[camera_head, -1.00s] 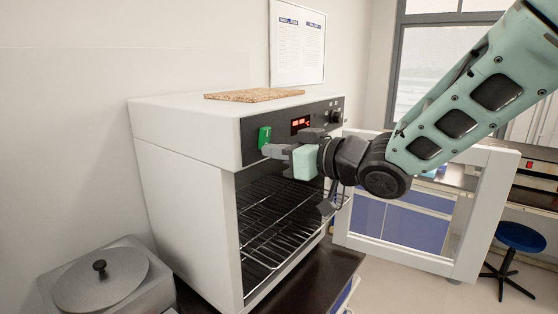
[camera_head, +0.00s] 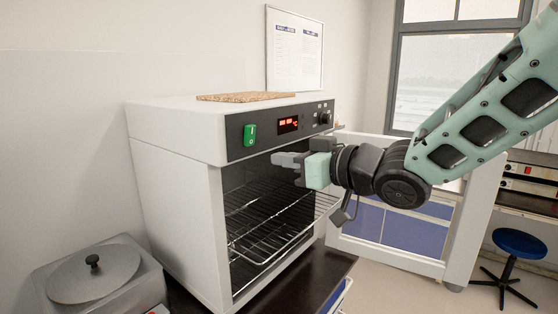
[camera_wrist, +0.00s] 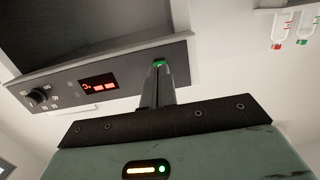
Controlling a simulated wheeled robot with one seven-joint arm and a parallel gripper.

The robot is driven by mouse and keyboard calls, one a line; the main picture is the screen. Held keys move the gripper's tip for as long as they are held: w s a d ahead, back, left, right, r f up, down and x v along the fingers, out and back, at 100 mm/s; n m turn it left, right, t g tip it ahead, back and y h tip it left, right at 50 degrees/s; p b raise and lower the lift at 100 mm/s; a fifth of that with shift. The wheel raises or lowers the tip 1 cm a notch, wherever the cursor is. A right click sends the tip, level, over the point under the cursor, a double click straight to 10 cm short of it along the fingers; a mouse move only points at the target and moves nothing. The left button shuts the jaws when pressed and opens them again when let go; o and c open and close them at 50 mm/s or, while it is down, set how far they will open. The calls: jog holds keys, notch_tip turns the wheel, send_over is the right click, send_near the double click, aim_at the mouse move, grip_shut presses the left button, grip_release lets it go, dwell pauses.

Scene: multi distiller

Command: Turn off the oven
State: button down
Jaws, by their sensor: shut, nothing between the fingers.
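The white oven (camera_head: 170,170) stands on a dark bench with its front door open. Its black control panel has a green switch (camera_head: 250,134) at the left, a lit red display (camera_head: 288,124) and a black knob (camera_head: 325,118). My gripper (camera_head: 276,159) is shut and empty, in front of the panel, to the lower right of the green switch and apart from it in the head view. In the wrist view the shut fingers (camera_wrist: 157,92) point toward the green switch (camera_wrist: 159,64), whose lower part they hide. The display (camera_wrist: 99,86) is lit there too.
The open glass door (camera_head: 470,225) stands behind my arm at the right. Wire racks (camera_head: 265,220) fill the oven, one partly out. A cork board (camera_head: 245,97) lies on top. A lidded metal bath (camera_head: 95,275) is at lower left.

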jog(key=s+d+f+b, duration=0.1)
jog(key=s+d+b, duration=0.1)
jog(key=s+d, duration=0.2)
jog(key=shift+s+d, duration=0.3)
jog(key=shift+d, duration=0.65)
jog(key=shift+f, duration=0.1)
jog(key=s+d+f+m+g+h, duration=0.25)
jog(key=s+f+h, duration=0.25)
jog(key=f+h, duration=0.5)
jog(key=s+d+f+g+h, duration=0.1)
jog(key=s+f+g, duration=0.3)
jog(key=s, duration=0.5)
jog(key=s+d+f+g+h, duration=0.1)
jog(key=s+d+f+g, duration=0.3)
jog(key=s, duration=0.6)
jog(key=shift+s+f+h, duration=0.3)
jog(key=shift+f, duration=0.35)
